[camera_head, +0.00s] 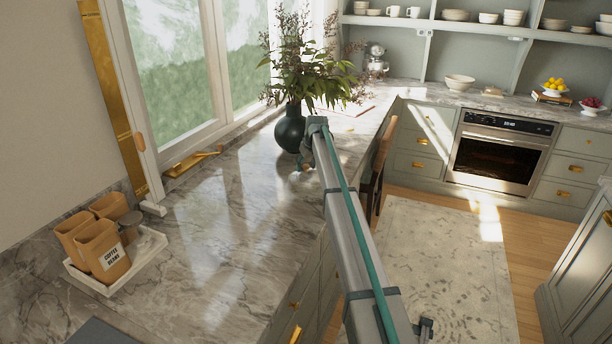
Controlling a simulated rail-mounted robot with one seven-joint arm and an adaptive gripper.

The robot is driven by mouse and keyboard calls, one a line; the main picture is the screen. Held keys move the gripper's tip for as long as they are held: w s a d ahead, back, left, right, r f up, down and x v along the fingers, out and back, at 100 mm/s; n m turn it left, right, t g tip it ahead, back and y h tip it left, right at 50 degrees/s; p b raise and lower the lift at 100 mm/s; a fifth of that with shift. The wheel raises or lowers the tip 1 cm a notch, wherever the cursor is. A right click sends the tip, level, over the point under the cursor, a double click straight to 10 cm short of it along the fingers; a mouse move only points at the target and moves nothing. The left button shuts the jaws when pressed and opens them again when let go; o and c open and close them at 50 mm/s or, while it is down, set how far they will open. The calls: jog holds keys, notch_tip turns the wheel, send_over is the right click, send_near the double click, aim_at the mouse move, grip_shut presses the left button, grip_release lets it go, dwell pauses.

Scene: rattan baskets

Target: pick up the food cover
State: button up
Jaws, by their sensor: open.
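I cannot make out a food cover anywhere in the camera_head view. My long grey arm, with a teal stripe, runs from the bottom edge up to the middle of the picture, in front of the counter edge. The arm hides a strip of the counter edge and the floor.
A marble counter (215,240) runs along the window, with a wide clear stretch. A dark vase (290,131) with foliage stands behind the arm's far end. A white tray (99,285) holds brown canisters (101,246) at left. A chair (379,165) stands behind the arm.

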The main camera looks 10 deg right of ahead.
jog(key=shift+f, duration=0.2)
grip_shut()
jog(key=shift+r, duration=0.1)
dwell(0.5)
